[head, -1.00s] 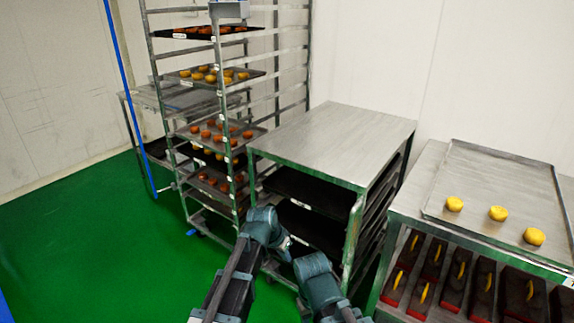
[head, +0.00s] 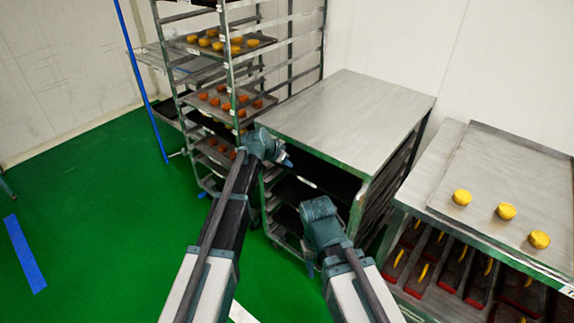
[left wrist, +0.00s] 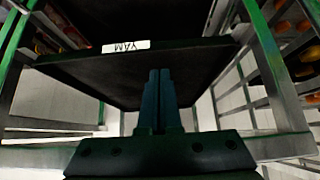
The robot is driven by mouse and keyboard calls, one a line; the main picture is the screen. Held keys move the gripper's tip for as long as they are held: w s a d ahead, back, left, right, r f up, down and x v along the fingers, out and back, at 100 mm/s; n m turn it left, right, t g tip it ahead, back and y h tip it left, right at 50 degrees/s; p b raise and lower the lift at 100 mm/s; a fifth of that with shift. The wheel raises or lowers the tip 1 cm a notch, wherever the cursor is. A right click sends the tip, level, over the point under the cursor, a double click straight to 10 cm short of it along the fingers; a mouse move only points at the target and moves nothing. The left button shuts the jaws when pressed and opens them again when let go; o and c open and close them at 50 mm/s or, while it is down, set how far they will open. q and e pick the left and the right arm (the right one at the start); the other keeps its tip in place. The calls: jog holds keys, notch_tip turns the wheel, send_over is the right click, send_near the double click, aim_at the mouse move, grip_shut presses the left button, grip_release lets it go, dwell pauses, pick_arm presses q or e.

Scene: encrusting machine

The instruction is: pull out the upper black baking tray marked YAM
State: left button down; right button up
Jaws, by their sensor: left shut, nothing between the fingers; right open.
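The black YAM tray (left wrist: 95,72) fills the middle of the left wrist view, its white label (left wrist: 126,46) upside down on its front edge. In the head view the dark upper tray (head: 335,180) sits inside the steel-topped rack, partly hidden by my arm. My left gripper (head: 287,162) is at the rack's front opening. Its fingers are shut and empty in the left wrist view (left wrist: 160,73), overlapping the tray's dark surface just past the labelled edge; I cannot tell whether they touch it. My right gripper (head: 310,266) is open, lower, in front of the rack.
The rack has a steel top (head: 345,115) and green posts. A tall trolley (head: 228,65) with trays of pastries stands at the left. A table at the right carries a large tray (head: 520,175), with several tins below. Green floor (head: 100,220) is clear at the left.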

aim_at(300, 172)
pick_arm(q)
jog(key=b+x, duration=0.5)
jog(key=x, duration=0.3)
jog(key=shift+f+b, duration=0.15)
jog(key=shift+b, duration=0.2)
jog(key=s+a, duration=1.1)
jog(key=s, duration=0.5)
jog(key=shift+a, duration=0.3)
